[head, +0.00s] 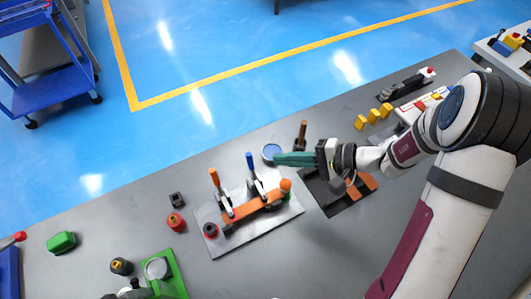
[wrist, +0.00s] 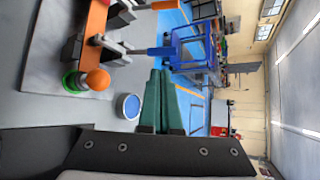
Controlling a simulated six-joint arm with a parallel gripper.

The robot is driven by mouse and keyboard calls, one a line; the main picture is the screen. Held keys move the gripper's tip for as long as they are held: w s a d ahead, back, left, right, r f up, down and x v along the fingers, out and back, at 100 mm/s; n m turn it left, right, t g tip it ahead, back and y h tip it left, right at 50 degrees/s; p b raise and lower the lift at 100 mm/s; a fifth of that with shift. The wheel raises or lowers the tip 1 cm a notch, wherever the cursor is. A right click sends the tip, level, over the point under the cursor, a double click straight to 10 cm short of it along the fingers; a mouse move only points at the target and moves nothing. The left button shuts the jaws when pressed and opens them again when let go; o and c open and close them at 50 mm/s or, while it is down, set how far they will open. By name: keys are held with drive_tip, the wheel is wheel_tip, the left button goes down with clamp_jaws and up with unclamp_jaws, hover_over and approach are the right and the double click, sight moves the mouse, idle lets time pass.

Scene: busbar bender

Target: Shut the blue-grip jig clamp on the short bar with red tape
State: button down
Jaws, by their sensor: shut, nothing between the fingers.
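My gripper (head: 278,159) has teal fingers, shut and empty, just right of the upright blue grip (head: 250,161) of a jig clamp. A gap seems to remain between them. In the wrist view the shut fingers (wrist: 164,78) point toward the blue grip (wrist: 163,51), which stands out from the jig. An orange-brown bar (head: 250,209) lies along the grey jig plate (head: 228,249) below the clamps; it also shows in the wrist view (wrist: 92,28). I cannot make out red tape on it. An orange-grip clamp (head: 214,178) stands left of the blue one, also upright.
An orange ball knob (head: 286,184) is at the bar's right end. A round blue-topped dish (head: 271,153) lies behind the fingers. A brown handle (head: 302,131) rises near a dark plate (head: 345,207) at right.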

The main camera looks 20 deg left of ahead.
drive_tip(key=shift+f+v, duration=0.15)
drive_tip(key=shift+v, duration=0.65)
drive_tip(key=shift+f+v, duration=0.2)
drive_tip(key=shift+v, duration=0.65)
drive_tip(key=shift+d, duration=0.1)
drive_tip(key=s+d+r+n+g+h, duration=0.15)
drive_tip(key=s+r+h, duration=0.25)
drive_tip(key=s+r, duration=0.5)
drive_tip(key=s+d+m+t+h, duration=0.1)
drive_tip(key=s+d+m+h, duration=0.1)
drive_tip(key=s+d+h, duration=0.5)
drive_tip(key=s+d, duration=0.1)
drive_tip(key=s, duration=0.4)
drive_tip(key=shift+d+f, duration=0.25)
drive_tip(key=shift+f, duration=0.1)
drive_tip(key=shift+m, duration=0.25)
